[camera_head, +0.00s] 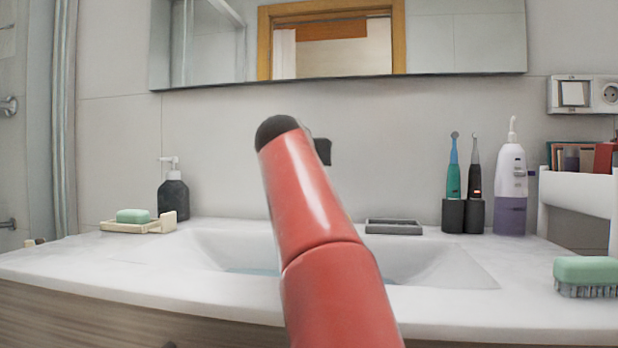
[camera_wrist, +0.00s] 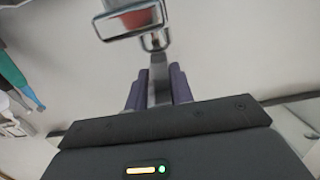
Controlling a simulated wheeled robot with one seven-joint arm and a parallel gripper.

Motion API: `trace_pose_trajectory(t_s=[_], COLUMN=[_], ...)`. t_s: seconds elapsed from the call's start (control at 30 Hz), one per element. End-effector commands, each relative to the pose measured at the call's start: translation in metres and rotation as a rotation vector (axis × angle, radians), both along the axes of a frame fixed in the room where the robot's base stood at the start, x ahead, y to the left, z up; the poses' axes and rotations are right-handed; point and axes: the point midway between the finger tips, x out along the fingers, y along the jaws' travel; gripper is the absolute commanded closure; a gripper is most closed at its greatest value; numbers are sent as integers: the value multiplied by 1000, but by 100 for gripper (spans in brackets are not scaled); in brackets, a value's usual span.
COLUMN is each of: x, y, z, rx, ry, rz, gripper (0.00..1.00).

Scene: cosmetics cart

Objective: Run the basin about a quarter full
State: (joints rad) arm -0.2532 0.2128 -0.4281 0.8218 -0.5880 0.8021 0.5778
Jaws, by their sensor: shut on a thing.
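The white basin (camera_head: 440,262) is set in the counter, its middle hidden behind my red arm. A strip of bluish water (camera_head: 250,271) shows low in it, left of the arm. How deep it is I cannot tell. In the wrist view a chrome tap (camera_wrist: 150,22) is fixed to the wall, with red reflected in it. Its grey lever (camera_wrist: 158,70) reaches down between the purple fingers of my gripper (camera_wrist: 158,88), which is shut on it. In the head view my arm hides the gripper and the tap. Running water cannot be made out.
A dark soap dispenser (camera_head: 173,193) and green soap on a dish (camera_head: 115,226) stand left. A grey tray (camera_head: 393,227), electric toothbrushes (camera_head: 453,175) and a white and purple bottle (camera_head: 511,190) stand right. A green brush (camera_head: 588,274) lies at the right front. A mirror (camera_head: 450,40) hangs above.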

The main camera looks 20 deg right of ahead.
Motion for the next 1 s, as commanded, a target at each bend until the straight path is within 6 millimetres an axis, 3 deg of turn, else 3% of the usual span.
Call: trace_pose_trajectory(t_s=[0.07, 0.63, 0.67, 0.8, 1.0], x=[0, -2, -2, -2, -2], y=[0, 1, 1, 1, 1], z=[-10, -6, -6, -7, -7], rx=[-24, -60, -60, -59, -59], ry=[-33, -88, -88, -87, -86], rz=[0, 1, 1, 1, 1], gripper=[100, 100, 74, 56, 55])
